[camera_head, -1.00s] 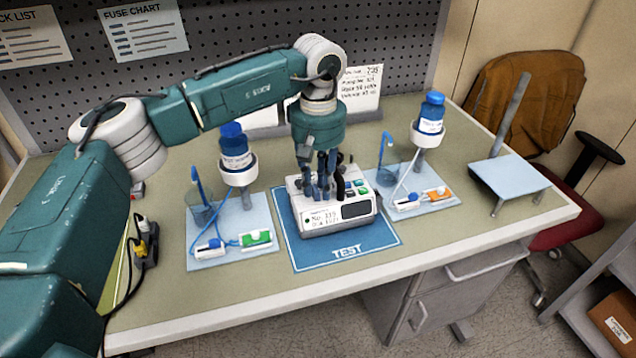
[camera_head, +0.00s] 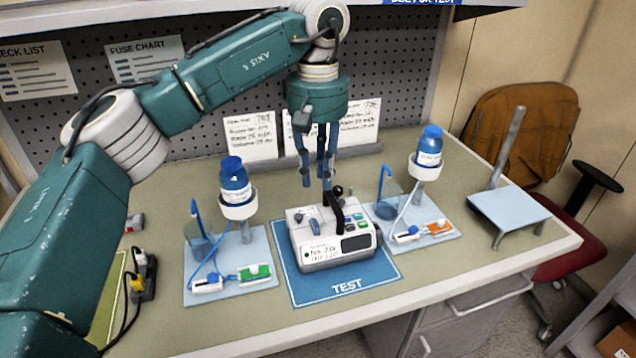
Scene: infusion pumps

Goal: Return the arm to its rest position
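My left arm comes in from the left, and my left gripper (camera_head: 318,182) points down above the back of the infusion pump. Its blue-grey fingers are spread with a gap between them, and nothing is held. The fingertips are above the pump's body, close to its black handle; a touch there cannot be told. The white infusion pump (camera_head: 322,256) stands upright on the blue TEST mat (camera_head: 346,288), with its dark screen facing front. My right arm and gripper are not in view.
Two light-blue boards, left (camera_head: 212,290) and right (camera_head: 436,238), carry blue-capped bottles (camera_head: 234,180) (camera_head: 429,153) in holders. Cards (camera_head: 249,137) stand along the back pegboard. A small stand (camera_head: 509,206) is at the right end. Black cables (camera_head: 140,275) lie at the left. The front strip is clear.

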